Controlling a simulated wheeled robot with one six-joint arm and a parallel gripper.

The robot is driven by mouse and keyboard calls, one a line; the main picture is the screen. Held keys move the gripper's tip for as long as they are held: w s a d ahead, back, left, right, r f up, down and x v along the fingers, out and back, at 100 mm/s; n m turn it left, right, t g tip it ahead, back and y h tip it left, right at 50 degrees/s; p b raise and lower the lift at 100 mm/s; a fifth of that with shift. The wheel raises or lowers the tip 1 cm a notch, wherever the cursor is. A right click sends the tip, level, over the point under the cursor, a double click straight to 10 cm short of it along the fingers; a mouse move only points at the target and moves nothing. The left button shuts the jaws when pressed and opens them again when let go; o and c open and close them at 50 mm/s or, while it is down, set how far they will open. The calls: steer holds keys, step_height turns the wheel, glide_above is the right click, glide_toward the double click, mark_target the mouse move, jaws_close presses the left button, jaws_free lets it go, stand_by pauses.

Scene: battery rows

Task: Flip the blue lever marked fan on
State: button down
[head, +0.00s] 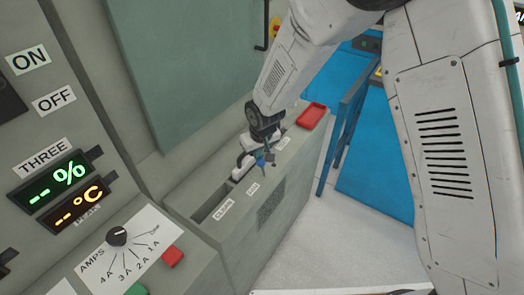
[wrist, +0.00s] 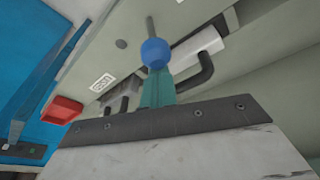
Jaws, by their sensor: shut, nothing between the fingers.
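The blue lever knob (head: 261,163) shows on top of the low grey cabinet, beside the labels. In the wrist view the round blue knob (wrist: 155,52) is close, in front of a thin metal rod. A teal piece shows below it. My gripper (head: 254,157) is shut and empty, right at the blue knob in the head view. I cannot tell whether it touches the knob. A small label that seems to read fan (head: 253,188) is on the cabinet top; my arm partly hides the lever's base.
A red tray (head: 312,115) sits at the cabinet's far end. A tall grey panel with displays and an amps dial (head: 117,236) stands at left. A blue structure (head: 370,150) is at right. Pale floor (head: 330,235) lies clear in front of the cabinet.

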steer(key=shift+s+d+r, duration=0.15)
steer(key=shift+s+d, duration=0.15)
steer(key=shift+s+d+r, duration=0.15)
steer(key=shift+s+d, duration=0.35)
steer(key=shift+d, duration=0.35)
steer(key=shift+d+r, duration=0.1)
steer(key=shift+s+d+r, duration=0.3)
steer(key=shift+s+d, duration=0.1)
steer(key=shift+d, duration=0.05)
steer(key=s+d+r, duration=0.4)
steer(key=s+r, duration=0.1)
steer(key=r, duration=0.2)
steer(key=shift+d+r, duration=0.25)
steer(key=shift+w, duration=0.1)
